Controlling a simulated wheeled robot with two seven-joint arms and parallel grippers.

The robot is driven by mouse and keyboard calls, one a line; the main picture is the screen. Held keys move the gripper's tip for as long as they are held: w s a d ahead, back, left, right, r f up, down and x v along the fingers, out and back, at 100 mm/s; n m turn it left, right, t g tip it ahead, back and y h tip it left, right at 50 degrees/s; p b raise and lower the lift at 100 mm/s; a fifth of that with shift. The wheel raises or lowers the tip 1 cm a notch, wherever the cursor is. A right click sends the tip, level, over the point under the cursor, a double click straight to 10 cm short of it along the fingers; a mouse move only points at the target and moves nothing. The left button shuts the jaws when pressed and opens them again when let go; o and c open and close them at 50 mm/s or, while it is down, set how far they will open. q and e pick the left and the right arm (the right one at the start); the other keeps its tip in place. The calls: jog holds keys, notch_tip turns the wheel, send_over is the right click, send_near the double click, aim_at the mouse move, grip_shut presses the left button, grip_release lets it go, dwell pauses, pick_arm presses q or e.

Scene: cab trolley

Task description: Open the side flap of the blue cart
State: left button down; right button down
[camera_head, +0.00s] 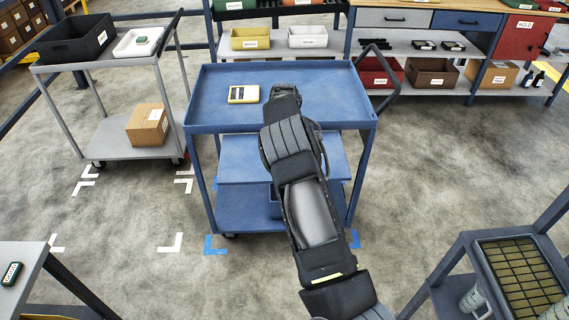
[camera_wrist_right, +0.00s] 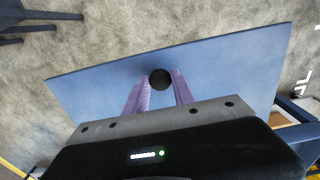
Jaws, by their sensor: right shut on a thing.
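The blue cart (camera_head: 225,128) stands in the middle of the head view. Its side flap (camera_head: 240,160) shows as a lighter blue panel below the near edge of the top tray; its exact tilt is hard to tell. In the right wrist view the flap (camera_wrist_right: 225,65) is a broad blue plate with a round black knob (camera_wrist_right: 160,80). My right gripper (camera_wrist_right: 161,82) has its two purple fingers on either side of this knob, shut on it. In the head view my right arm covers the gripper, the knob and part of the flap. My left gripper is not in view.
A grey trolley (camera_head: 120,140) stands left, a rack with a crate (camera_head: 520,275) at near right. Floor beside the cart is clear.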

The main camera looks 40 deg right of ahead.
jog(key=c, duration=1.1)
grip_release()
jog(key=shift+f, duration=0.1)
notch_tip(320, 180, up, 6)
jog(key=shift+r+b, duration=0.25)
jog(key=shift+b, duration=0.6)
jog(key=shift+r, duration=0.7)
jog(key=shift+s+f, duration=0.1)
